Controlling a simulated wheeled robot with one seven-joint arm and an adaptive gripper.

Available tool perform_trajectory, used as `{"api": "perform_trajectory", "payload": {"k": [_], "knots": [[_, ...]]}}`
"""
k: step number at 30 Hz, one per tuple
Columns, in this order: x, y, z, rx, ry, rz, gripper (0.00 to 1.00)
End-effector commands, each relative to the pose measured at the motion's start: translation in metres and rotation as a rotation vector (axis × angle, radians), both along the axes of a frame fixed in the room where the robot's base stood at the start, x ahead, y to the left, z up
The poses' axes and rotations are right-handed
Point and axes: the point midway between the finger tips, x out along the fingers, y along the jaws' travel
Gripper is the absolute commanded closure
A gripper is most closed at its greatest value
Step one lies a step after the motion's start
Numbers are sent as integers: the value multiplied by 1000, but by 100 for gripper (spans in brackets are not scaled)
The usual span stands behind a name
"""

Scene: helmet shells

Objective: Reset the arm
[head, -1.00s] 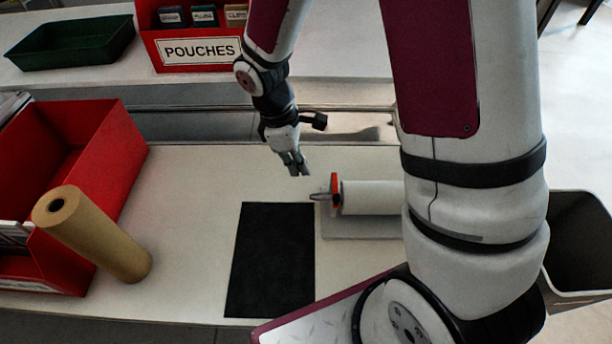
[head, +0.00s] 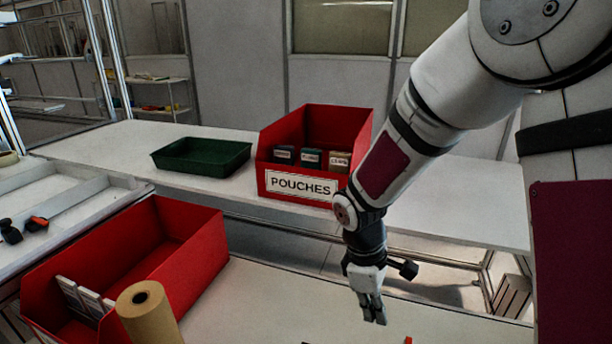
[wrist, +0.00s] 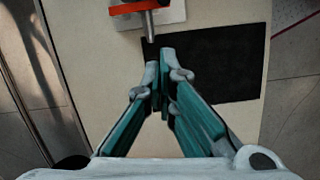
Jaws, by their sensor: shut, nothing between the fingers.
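My gripper (head: 374,308) hangs in the air over the near table, pointing down, at the end of my arm in the head view. In the wrist view my gripper (wrist: 160,72) has its two fingertips together with nothing between them. Below it lie a black mat (wrist: 225,65) and the tabletop (wrist: 92,50). An orange-red part with a metal tip (wrist: 135,8) shows at the top edge of the wrist view, ahead of the fingertips and apart from them.
A red bin labelled POUCHES (head: 330,130) with several small packs and a green tray (head: 203,157) stand on the back table. A larger red bin (head: 190,265) and a brown paper roll (head: 150,318) are at the lower left. A side bench (head: 60,195) holds orange-and-black tools.

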Motion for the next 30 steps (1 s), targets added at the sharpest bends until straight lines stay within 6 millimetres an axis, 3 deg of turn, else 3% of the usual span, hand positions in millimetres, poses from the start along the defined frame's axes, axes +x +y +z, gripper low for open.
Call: {"api": "perform_trajectory", "payload": {"k": [6,15,24,30], "knots": [[-25,-16,59,-14,-79,-173,100],[-81,-32,126,2,-179,-443,100],[-148,-37,168,64,-261,-701,100],[-190,-35,182,122,-299,-852,100]]}}
